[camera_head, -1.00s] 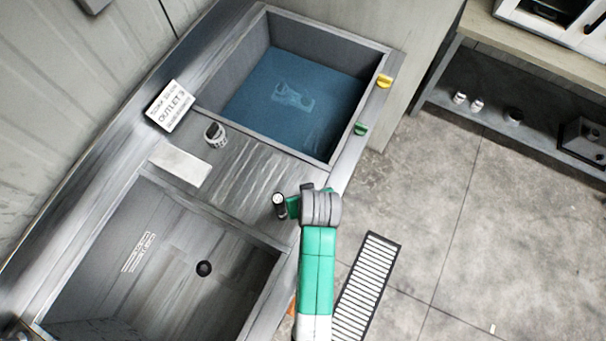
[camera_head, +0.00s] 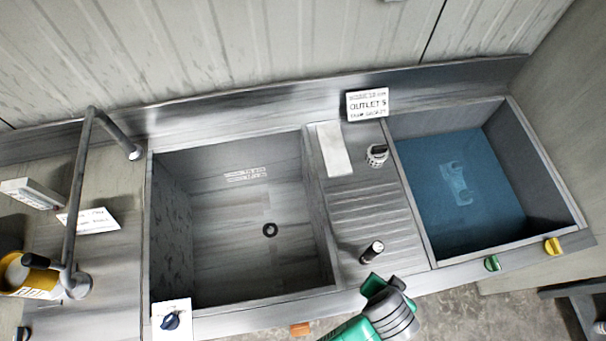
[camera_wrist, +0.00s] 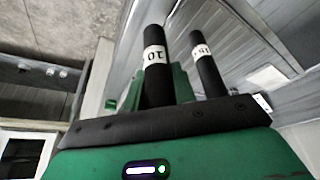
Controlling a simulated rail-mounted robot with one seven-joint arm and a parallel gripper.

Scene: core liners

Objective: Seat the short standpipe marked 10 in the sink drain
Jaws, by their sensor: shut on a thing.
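The short standpipe marked 10 (camera_wrist: 155,68) is black with a white label band; in the wrist view it stands between the fingers of my gripper (camera_wrist: 154,94). The gripper is shut on it. A second black pipe (camera_wrist: 207,75), with a label that seems to read 15, is just right of it. In the head view my gripper (camera_head: 376,283) is at the drainboard's front edge. A dark pipe (camera_head: 371,253) shows by its fingertips; its label is unreadable and I cannot tell which pipe it is. The sink drain (camera_head: 270,230) is a dark round hole in the empty left basin's floor.
The right basin (camera_head: 460,182) holds blue water. A dark-topped fitting (camera_head: 377,155) and a white slab (camera_head: 334,150) lie on the drainboard behind the pipe. A divider wall (camera_head: 325,215) separates drainboard and left basin. A tall bent faucet (camera_head: 83,165) stands left.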

